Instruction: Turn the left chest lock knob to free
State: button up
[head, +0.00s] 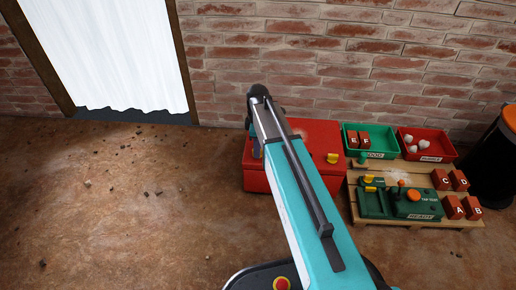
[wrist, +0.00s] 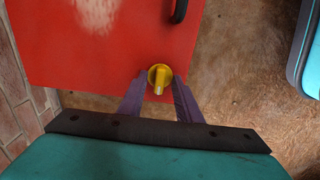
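The red chest (head: 320,135) stands against the brick wall, and my arm covers much of its left part in the head view. A yellow knob (head: 333,158) shows on its right side. The left knob (wrist: 159,78) shows in the wrist view near the end of the red lid, its yellow grip bar pointing roughly down the picture. My gripper (wrist: 161,84) is open, with one purple finger on each side of this knob. Narrow gaps seem to show between fingers and knob; the height between them is unclear. The left knob is hidden in the head view.
A black handle (wrist: 180,10) is on the chest. To its right are a green bin (head: 370,141), a red bin (head: 427,144) with white lumps, and a pallet (head: 399,170) with lettered blocks and a green device (head: 392,203). The floor at left is mostly clear.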

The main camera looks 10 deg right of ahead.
jog(key=shift+c, duration=0.4)
grip_shut()
jog(key=shift+r+m+p, duration=0.2)
jog(key=shift+m+p, duration=0.4)
jog(key=shift+p, duration=0.9)
jog(key=shift+m+p, duration=0.5)
jog(key=shift+p, duration=0.4)
jog(key=m+p, duration=0.5)
jog(key=p, duration=0.3)
jog(key=m+p, duration=0.6)
jog(key=shift+p, duration=0.35)
jog(key=m+p, duration=0.3)
jog(key=m, duration=0.1)
jog(key=shift+f+m, duration=0.15)
jog(key=shift+m, duration=0.25)
